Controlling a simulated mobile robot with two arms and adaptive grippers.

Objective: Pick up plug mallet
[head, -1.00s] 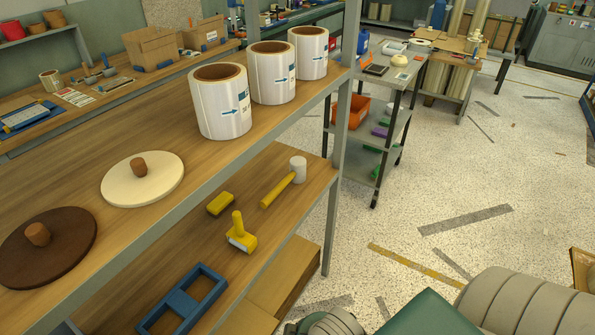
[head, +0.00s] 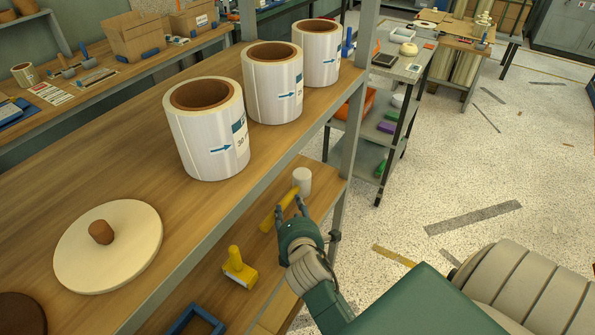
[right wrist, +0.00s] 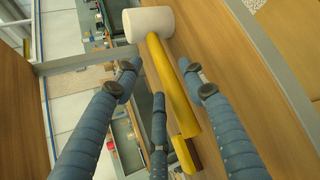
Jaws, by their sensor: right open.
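The plug mallet has a white head (head: 302,180) and a yellow handle (head: 272,218), and lies on the lower wooden shelf. In the right wrist view its head (right wrist: 150,24) is at the top, with the handle (right wrist: 172,85) running down between my fingers. My right gripper (head: 289,208) is open over the handle, just below the head, and partly hides it. In the right wrist view its fingers (right wrist: 160,78) are spread on both sides of the handle; contact cannot be told. My left gripper is not in view.
A yellow roller tool (head: 240,268) and a blue frame (head: 196,318) lie on the lower shelf. The upper shelf (head: 110,165) overhangs, with several white label rolls (head: 207,140) and a cream disc (head: 105,250). A grey post (head: 352,130) stands close behind the mallet.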

